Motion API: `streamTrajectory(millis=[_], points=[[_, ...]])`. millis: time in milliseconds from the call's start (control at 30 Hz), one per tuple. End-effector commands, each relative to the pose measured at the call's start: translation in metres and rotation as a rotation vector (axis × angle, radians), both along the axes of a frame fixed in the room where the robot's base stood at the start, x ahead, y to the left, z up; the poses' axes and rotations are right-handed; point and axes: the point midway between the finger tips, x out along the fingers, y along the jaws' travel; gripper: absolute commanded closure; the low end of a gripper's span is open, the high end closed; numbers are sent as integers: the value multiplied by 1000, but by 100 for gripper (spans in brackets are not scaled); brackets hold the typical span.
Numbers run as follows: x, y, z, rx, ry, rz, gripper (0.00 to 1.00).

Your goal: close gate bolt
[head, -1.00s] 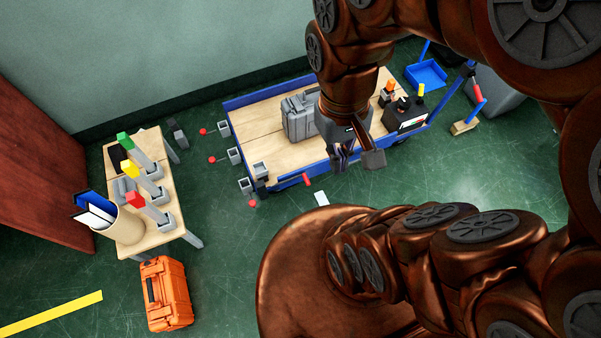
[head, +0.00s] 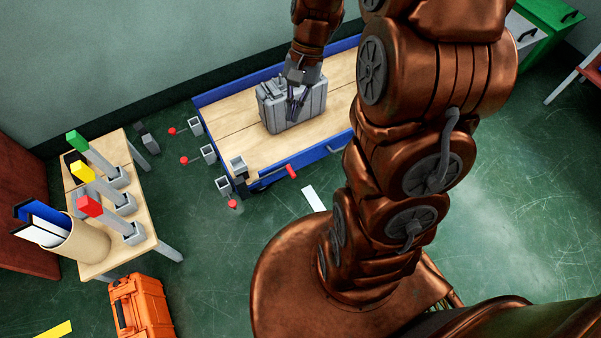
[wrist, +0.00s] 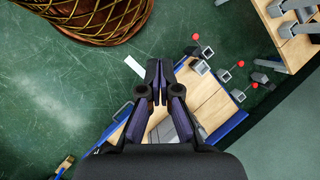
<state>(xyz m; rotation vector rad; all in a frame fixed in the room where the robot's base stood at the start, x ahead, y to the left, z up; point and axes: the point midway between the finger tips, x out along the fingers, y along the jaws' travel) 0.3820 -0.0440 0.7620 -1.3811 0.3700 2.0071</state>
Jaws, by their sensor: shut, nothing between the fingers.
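My gripper (head: 296,112) is shut and empty. In the head view it hangs in front of the grey case on the cart; its height above the case is hard to tell. In the wrist view its fingertips (wrist: 159,65) point toward the cart's near end. A red handle (head: 291,171) sticks out from the cart's blue front rail (head: 312,156), apart from my gripper. Grey square brackets (head: 239,167) stand around the cart's left corner, with red knobs (head: 233,204) on thin rods. I cannot tell for sure which part is the gate bolt.
The grey case (head: 277,106) stands on the wooden cart bed (head: 235,120). A small table (head: 150,222) with coloured-topped grey posts is at left. An orange case (head: 142,306) lies on the floor.

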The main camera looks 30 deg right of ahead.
Motion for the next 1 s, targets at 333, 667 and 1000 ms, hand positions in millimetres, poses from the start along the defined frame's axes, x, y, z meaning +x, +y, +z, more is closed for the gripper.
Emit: streamTrajectory(millis=[333,667,1000], points=[[49,-48,-119,72,74,-264,100],[78,-102,-235,132,148,-517,100],[87,-155,-347,186,222,-756,100]])
